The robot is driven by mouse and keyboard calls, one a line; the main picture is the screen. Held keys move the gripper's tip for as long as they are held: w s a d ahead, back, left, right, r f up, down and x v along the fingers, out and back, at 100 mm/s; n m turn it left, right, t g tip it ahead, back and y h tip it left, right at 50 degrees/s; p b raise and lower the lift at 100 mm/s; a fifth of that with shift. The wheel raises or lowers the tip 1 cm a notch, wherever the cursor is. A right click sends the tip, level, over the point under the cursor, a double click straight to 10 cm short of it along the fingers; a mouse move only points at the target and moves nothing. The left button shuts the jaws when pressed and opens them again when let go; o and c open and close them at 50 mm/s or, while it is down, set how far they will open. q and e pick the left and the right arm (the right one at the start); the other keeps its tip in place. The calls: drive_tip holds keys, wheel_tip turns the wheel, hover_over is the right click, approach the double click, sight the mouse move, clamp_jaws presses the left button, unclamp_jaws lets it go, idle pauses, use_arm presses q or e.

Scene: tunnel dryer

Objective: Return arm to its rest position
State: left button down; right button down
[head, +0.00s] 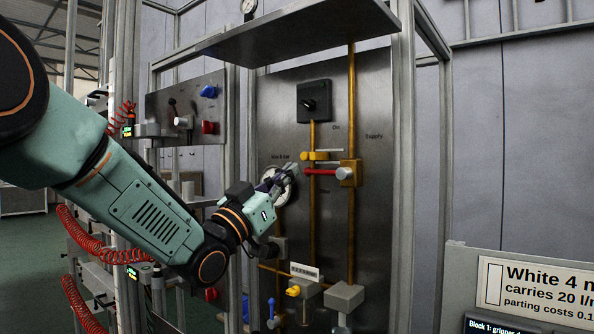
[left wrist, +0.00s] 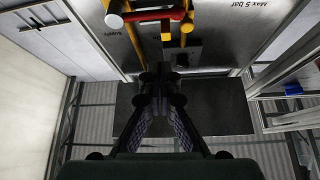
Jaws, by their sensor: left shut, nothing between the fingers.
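My left arm comes in from the left in the head view, and its left gripper (head: 288,172) points at the metal panel (head: 378,110). The fingers are together with nothing between them. They overlap a round white-rimmed gauge (head: 284,192) in the picture; I cannot tell whether they touch it. In the left wrist view the two dark fingers (left wrist: 160,78) meet in front of the panel. My right gripper is not in view.
The panel carries yellow pipes (head: 351,100), a red-handled valve (head: 320,172), a yellow lever (head: 314,156) and a black rotary switch (head: 314,101). A metal shelf (head: 300,30) juts out above. Frame posts (head: 404,200) stand beside it. A sign (head: 540,287) stands lower right.

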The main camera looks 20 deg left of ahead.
use_arm(q)
wheel_tip(320, 180, down, 23)
drive_tip(key=a+n+g+y+b, duration=0.2)
drive_tip(key=n+g+y+b, duration=0.15)
drive_tip(key=g+y, duration=0.2)
drive_tip(key=s+f+n+g+y+b, duration=0.1)
drive_tip(key=s+f+g, duration=0.3)
drive_tip(key=f, duration=0.9)
drive_tip(key=s+f+n+g+y+b, duration=0.15)
drive_tip(key=s+f, duration=0.45)
drive_tip(key=f, duration=0.6)
drive_tip(key=s+f+g+y+b, duration=0.1)
drive_tip(key=s+f+g+b, duration=0.9)
drive_tip(key=s+f, duration=2.3)
drive_tip(key=shift+s+d+g, duration=0.35)
drive_tip(key=shift+s+g, duration=0.15)
drive_tip(key=shift+s, duration=0.35)
